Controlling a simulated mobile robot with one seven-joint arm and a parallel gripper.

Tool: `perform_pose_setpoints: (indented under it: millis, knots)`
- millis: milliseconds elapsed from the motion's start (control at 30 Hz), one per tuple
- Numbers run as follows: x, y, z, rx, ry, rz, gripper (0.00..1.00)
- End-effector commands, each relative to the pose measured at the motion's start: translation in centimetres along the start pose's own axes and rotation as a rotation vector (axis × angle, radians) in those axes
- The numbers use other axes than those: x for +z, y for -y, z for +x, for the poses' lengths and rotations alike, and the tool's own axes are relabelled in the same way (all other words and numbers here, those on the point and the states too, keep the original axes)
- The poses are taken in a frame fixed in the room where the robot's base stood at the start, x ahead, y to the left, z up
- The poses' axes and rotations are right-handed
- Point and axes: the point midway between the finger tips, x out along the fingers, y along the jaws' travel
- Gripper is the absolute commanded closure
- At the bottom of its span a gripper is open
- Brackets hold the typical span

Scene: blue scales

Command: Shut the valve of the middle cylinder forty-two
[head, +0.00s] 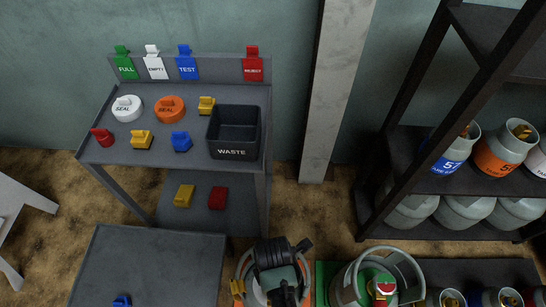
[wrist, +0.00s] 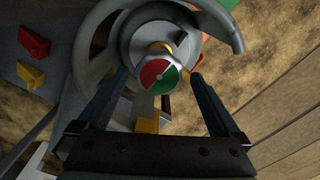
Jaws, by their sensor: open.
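In the wrist view a valve handwheel (wrist: 160,77) with a red and green face, split by white, stands between the fingers of my gripper (wrist: 159,80). The fingers are apart, one on each side, and I cannot tell whether they touch it. The valve tops a grey cylinder (wrist: 88,50) with a ring collar. In the head view my gripper hides most of this cylinder (head: 246,267), which stands on an orange mat. To its right another grey cylinder (head: 344,285) with a red and green valve (head: 383,288) stands on a green mat. I cannot read forty-two on either.
A grey bench (head: 110,152) behind holds caps, seals and a black waste bin (head: 233,112). A low grey table (head: 150,255) stands at left. A dark rack (head: 375,200) with several cylinders is at right. A concrete post (head: 325,120) stands between bench and rack.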

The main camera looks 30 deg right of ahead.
Motion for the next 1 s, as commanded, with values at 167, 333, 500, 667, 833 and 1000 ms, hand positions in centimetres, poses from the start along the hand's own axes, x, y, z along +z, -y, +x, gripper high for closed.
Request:
perform_pose_setpoints:
  millis: [167,333,500,667,833,1000]
  knots:
    - [0.01,-0.06,0.51,0.002,0.001,0.0,0.0]
    - [0.01,-0.05,0.46,0.002,0.001,0.0,0.0]
    - [0.01,-0.04,0.45,0.002,0.0,0.0,0.27]
    - [0.01,-0.03,0.45,0.001,0.0,0.0,0.56]
    - [0.0,-0.01,0.44,0.001,0.0,0.001,0.77]
    - [0.0,0.01,0.35,0.0,0.0,0.018,0.77]
